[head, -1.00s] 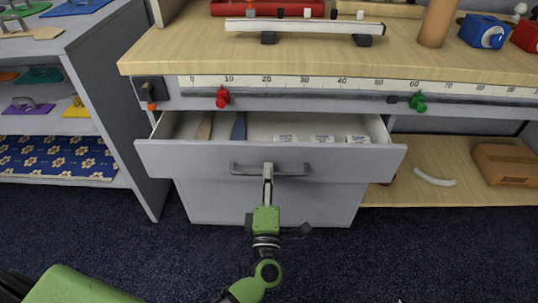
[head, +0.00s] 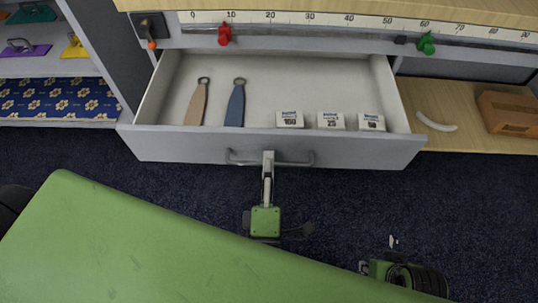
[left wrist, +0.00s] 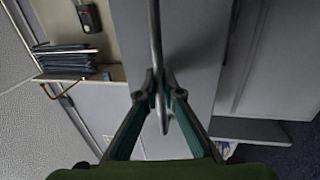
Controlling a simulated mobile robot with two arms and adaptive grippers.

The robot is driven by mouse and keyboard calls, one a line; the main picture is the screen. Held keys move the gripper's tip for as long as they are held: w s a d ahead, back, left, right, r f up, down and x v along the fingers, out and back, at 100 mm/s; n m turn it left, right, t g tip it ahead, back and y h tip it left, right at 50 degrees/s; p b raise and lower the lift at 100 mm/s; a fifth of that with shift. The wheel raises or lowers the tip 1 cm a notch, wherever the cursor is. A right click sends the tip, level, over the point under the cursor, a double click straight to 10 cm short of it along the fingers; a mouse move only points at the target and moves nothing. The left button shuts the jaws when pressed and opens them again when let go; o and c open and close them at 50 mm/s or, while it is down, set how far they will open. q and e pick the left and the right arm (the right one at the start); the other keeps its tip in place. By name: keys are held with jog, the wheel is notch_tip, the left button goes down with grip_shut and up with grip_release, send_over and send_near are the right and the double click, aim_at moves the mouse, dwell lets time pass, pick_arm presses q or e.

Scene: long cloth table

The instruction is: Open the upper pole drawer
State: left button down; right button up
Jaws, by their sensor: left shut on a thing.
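The upper drawer (head: 270,148) is grey-fronted and pulled well out in the head view, its pale interior showing. My left gripper (head: 268,158) is shut on the bar handle (head: 295,163) at about its middle. In the left wrist view, the fingers (left wrist: 160,90) close around the handle bar (left wrist: 155,30), in front of the grey drawer face. My right gripper (head: 392,268) seems to show only partly at the lower right of the head view, and its fingers cannot be made out.
The drawer holds a tan strip (head: 197,104), a blue strip (head: 235,104) and three small white boxes (head: 330,121). A ruled worktop edge (head: 330,22) runs above. A shelf with a brown box (head: 508,113) is at right. Dark carpet is below.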

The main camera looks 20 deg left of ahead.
pick_arm(q)
jog(key=c, duration=2.2)
grip_release()
jog(key=v, duration=1.2)
